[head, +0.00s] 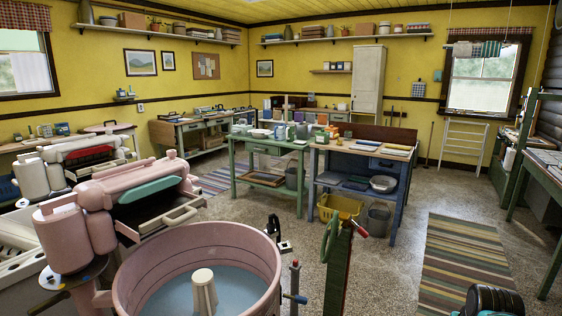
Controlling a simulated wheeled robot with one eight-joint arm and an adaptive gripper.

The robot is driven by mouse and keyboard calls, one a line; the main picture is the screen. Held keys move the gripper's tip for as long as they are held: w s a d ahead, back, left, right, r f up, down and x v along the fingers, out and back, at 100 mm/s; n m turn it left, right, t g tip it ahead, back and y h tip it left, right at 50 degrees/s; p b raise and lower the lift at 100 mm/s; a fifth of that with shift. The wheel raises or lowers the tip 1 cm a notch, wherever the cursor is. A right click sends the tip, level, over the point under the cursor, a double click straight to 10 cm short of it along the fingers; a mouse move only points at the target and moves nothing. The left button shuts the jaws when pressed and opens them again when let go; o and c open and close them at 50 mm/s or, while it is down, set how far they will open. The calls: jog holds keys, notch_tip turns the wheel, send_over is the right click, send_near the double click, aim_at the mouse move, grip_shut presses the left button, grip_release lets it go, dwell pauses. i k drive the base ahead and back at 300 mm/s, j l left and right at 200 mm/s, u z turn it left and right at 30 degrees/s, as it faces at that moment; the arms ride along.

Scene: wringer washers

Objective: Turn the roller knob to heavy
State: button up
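A pink wringer washer stands at the lower left. Its round tub (268,250) holds bluish water and a pale agitator post (203,291). The pink wringer head (132,178) with a teal part (150,190) sits to the left of the tub. Below the wringer's pink upright housing (68,238) is a dark disc (72,274) with a small lever. I cannot tell whether this is the roller knob, and no heavy marking is readable. A red-topped post (295,265) and a blue handle (295,298) stand at the tub's right. I cannot make out my gripper.
A dark rounded part shows at the bottom right edge. Green (253,174) and blue (333,149) tables stand behind. A striped rug (470,262) lies on open floor at right.

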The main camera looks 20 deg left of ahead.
aim_at(171, 153)
jog(key=i+l+z, duration=0.3)
jog(key=i, duration=0.65)
jog(key=i+j+z, duration=0.15)
jog(key=i+z, duration=0.15)
jog(key=i, duration=0.6)
jog(key=i+u, duration=0.25)
jog(key=i, duration=0.4)
jog(key=i+u, duration=0.25)
jog(key=i, duration=0.35)
jog(key=i+l+u, duration=0.25)
jog(key=i, duration=0.35)
jog(key=i+j+u, duration=0.25)
jog(key=i+u, duration=0.25)
jog(key=i+j+u, duration=0.15)
jog(key=i+u, duration=0.2)
jog(key=u, duration=0.15)
jog(key=i+l+u, duration=0.1)
jog(key=i+u, duration=0.4)
jog(key=i+l+u, duration=0.25)
jog(key=i+u, duration=0.2)
jog(key=i+j+u, duration=0.1)
jog(key=i+u, duration=0.8)
jog(key=i+l+u, duration=0.15)
jog(key=i+u, duration=0.15)
jog(key=u, duration=0.15)
jog(key=i+l+u, duration=0.45)
jog(key=k+j, duration=0.05)
jog(key=j, duration=0.05)
